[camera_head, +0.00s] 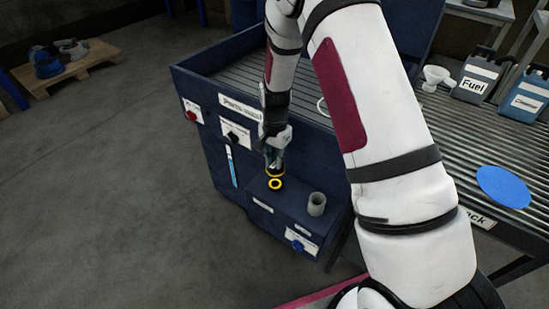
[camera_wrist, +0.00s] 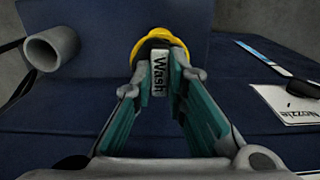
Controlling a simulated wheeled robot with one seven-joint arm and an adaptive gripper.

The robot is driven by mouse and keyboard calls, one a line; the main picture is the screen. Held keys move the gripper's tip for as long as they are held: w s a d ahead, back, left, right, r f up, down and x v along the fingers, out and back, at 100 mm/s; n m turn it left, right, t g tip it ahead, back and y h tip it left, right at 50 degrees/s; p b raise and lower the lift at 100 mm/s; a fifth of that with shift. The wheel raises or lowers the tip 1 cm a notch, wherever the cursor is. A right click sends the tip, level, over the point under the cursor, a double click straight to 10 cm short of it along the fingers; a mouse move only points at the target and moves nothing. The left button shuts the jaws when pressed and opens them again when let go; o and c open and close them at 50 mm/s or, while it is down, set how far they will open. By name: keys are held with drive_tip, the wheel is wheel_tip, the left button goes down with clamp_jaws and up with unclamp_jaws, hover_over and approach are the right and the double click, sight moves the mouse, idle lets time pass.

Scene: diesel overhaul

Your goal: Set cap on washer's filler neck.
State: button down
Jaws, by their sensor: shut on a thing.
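My gripper (camera_head: 274,160) points down over the ledge of the blue washer (camera_head: 215,150). In the wrist view its teal fingers (camera_wrist: 160,78) are shut on the grip of a yellow cap (camera_wrist: 158,42) labelled "Wash". The cap (camera_head: 277,172) shows as a yellow edge under my gripper in the head view. Just below it in the picture is a yellow ring (camera_head: 275,184) on the ledge. A grey open tube (camera_head: 316,204) stands upright to the right on the ledge; it also shows at the wrist view's left (camera_wrist: 50,48). I cannot tell whether the cap touches anything.
The washer front has a red knob (camera_head: 191,115), a black knob (camera_head: 233,135), a blue gauge strip (camera_head: 231,167) and a blue knob (camera_head: 297,245). A ridged bench (camera_head: 450,130) with a fuel can (camera_head: 474,84) stands right.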

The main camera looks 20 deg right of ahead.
sight(275, 174)
drive_tip(key=shift+f+b, duration=1.15)
drive_tip(key=shift+f, duration=1.7)
drive_tip(key=shift+a+f+b, duration=0.1)
drive_tip(key=shift+f+b, duration=0.25)
drive_tip(key=shift+f, duration=0.15)
drive_tip(key=c, duration=1.5)
unclamp_jaws()
wheel_tip(275, 174, up, 12)
drive_tip(key=shift+r, duration=0.1)
